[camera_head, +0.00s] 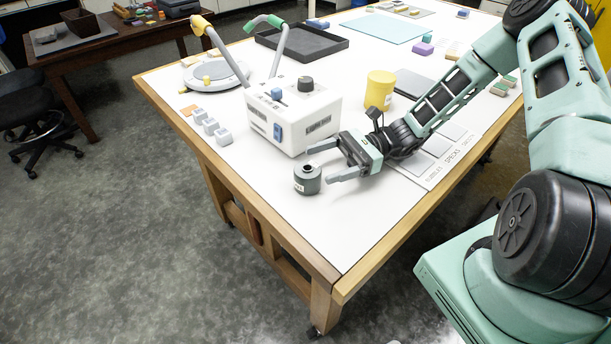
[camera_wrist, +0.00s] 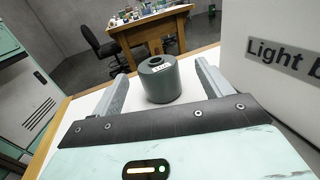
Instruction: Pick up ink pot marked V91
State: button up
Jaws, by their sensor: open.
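A dark grey-green ink pot (camera_head: 307,180) with a small white label stands upright near the white table's front left edge. It also shows in the wrist view (camera_wrist: 159,82), between my two fingers; its label is too small to read for certain. My gripper (camera_head: 326,165) is open and low over the table, with its fingers pointing left towards the pot. In the wrist view my gripper (camera_wrist: 158,85) has one finger on either side of the pot, with visible gaps. The fingers do not appear to touch it.
A white control box (camera_head: 290,118) stands close behind the pot; its labelled side (camera_wrist: 280,65) is right of my gripper in the wrist view. Small grey blocks (camera_head: 211,126), a yellow jar (camera_head: 379,90) and a black tray (camera_head: 302,43) are on the table. The front corner is clear.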

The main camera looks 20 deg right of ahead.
aim_at(313, 167)
jog(key=a, duration=0.1)
jog(key=a+p, duration=0.2)
jog(key=shift+s+a+r, duration=0.3)
jog(key=shift+a, duration=0.1)
jog(key=shift+a+f, duration=0.2)
jog(key=shift+a, duration=0.45)
jog(key=c, duration=1.1)
jog(key=shift+r, duration=0.1)
